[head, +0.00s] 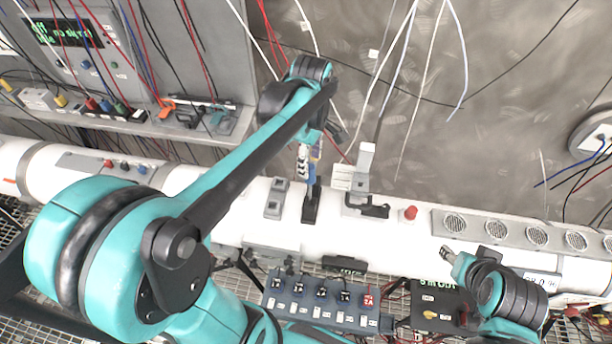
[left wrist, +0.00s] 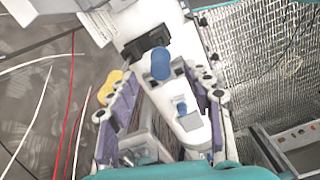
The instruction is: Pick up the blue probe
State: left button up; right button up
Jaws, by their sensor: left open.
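The blue probe (left wrist: 160,63) shows in the left wrist view as a short blue cylinder near a black block (left wrist: 146,45) on the white tube (left wrist: 180,90). In the head view a small blue part (head: 312,172) shows just above a black holder (head: 311,206), partly hidden by my gripper. My left gripper (head: 306,160) is over the tube at that holder. In the left wrist view its purple-lined fingers (left wrist: 158,84) are apart, one on each side of the probe, with no clear contact. My right gripper (head: 456,260) is at lower right, small and partly seen; its jaws are unclear.
A grey bracket (head: 366,190) and a red button (head: 410,213) stand on the tube to the right. A row of round vents (head: 495,230) lies farther right. A blue switch box (head: 320,306) is in front. Cables hang along the back wall. A shelf (head: 130,122) holds tools at left.

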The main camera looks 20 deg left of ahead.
aim_at(311, 177)
pick_arm(q)
jog(key=shift+s+d+f, duration=0.1)
jog(key=shift+d+f, duration=0.15)
jog(key=shift+f, duration=0.35)
jog(key=shift+s+d+f, duration=0.1)
jog(key=shift+d+f, duration=0.15)
jog(key=shift+f, duration=0.35)
jog(key=f, duration=0.2)
jog(key=a+f+p, duration=0.1)
jog(key=shift+w+f, duration=0.25)
jog(key=shift+f, duration=0.1)
jog(key=shift+d+f, duration=0.1)
jog(key=shift+f, duration=0.4)
jog(key=shift+s+d, duration=0.15)
grip_shut()
